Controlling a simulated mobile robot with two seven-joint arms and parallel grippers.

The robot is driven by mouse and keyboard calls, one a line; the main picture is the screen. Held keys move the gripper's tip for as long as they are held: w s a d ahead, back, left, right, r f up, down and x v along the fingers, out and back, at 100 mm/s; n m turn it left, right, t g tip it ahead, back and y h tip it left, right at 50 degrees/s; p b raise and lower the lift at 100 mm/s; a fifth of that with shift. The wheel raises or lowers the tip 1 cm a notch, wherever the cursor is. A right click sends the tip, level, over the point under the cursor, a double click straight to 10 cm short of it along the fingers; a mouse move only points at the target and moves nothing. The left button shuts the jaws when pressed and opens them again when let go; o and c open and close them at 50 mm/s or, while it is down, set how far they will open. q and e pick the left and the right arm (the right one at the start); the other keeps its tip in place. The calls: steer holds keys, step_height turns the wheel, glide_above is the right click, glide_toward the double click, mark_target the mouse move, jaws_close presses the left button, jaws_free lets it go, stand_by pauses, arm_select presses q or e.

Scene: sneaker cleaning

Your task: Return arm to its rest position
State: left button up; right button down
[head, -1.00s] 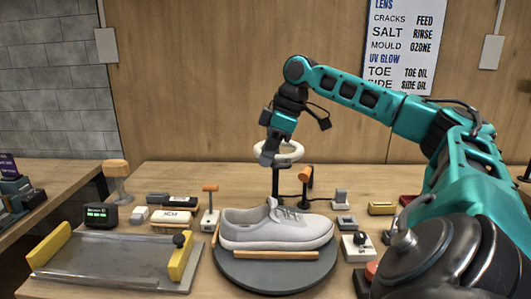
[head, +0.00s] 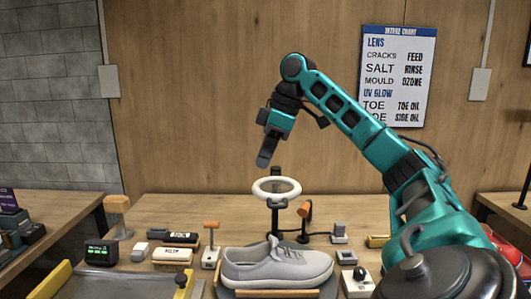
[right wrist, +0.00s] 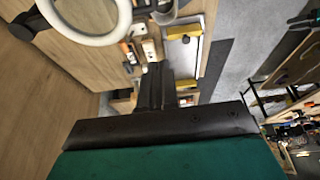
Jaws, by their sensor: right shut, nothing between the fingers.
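My right gripper (head: 265,158) is shut and empty. In the head view it hangs in the air above the white ring lamp (head: 276,187) on its dark stand, apart from it. My right arm (head: 345,108) reaches in from the right. In the right wrist view my right gripper (right wrist: 153,85) shows as dark closed fingers, with the ring lamp (right wrist: 88,20) at the upper left. My left gripper is not in view.
An orange-topped tool (head: 211,245), a brush (head: 172,256) and a small green display box (head: 101,253) stand left of the sneaker. A tray with yellow ends (head: 115,283) is at the front left. A chart (head: 398,75) hangs on the wooden wall. The air left of my arm is clear.

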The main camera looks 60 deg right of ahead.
steer(key=shift+s+d+r, duration=0.1)
steer(key=shift+r, duration=0.15)
stand_by(0.5)
